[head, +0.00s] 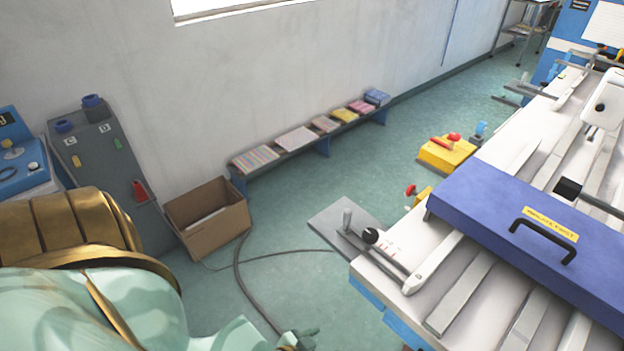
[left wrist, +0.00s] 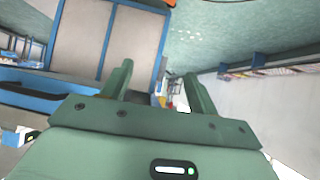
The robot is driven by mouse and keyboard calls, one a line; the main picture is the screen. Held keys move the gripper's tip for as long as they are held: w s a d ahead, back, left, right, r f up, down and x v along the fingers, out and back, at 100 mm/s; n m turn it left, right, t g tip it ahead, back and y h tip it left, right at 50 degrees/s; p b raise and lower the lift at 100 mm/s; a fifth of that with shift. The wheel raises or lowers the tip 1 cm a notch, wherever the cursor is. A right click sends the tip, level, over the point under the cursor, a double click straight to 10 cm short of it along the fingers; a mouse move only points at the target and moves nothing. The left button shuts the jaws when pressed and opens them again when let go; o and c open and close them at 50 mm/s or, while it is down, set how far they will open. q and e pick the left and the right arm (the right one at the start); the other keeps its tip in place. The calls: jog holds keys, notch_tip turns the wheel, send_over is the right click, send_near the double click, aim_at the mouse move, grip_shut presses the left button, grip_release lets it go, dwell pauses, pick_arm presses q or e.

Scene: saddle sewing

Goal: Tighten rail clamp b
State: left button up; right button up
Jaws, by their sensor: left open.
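No clamp in view carries a letter b that I can read, so I cannot tell which one is rail clamp b. A red handle (head: 411,190) shows at the table's left edge. My left gripper (left wrist: 158,84) is open in the left wrist view, with nothing between its two green fingers. It is well away from the worktable's fittings. My right gripper is not in view.
A blue cover (head: 480,205) with a black handle lies across the table. A yellow block (head: 446,153) with a red lever stands beyond it. A cardboard box (head: 208,218), a low bench (head: 238,184) with folded stacks and a floor cable (head: 240,275) lie left. Open floor separates them.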

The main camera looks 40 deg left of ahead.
pick_arm(q)
jog(key=shift+s+a+f+g, duration=0.25)
jog(key=shift+s+f, duration=0.15)
jog(key=shift+f, duration=0.15)
jog(key=shift+s+a+f+g, duration=0.2)
jog(key=shift+s+f, duration=0.15)
jog(key=shift+f, duration=0.15)
jog(key=s+a+f+m+g, duration=0.1)
jog(key=s+f+g, duration=0.3)
jog(key=s, duration=0.9)
jog(key=s+a+f+m+g+y, duration=0.1)
jog(key=s+a+f+g, duration=0.1)
jog(key=s+f+g, duration=0.3)
jog(key=s+f, duration=0.3)
jog(key=s, duration=0.4)
jog(key=shift+s+f+m+y, duration=0.3)
jog(key=shift+s, duration=0.1)
jog(key=shift+a, duration=0.1)
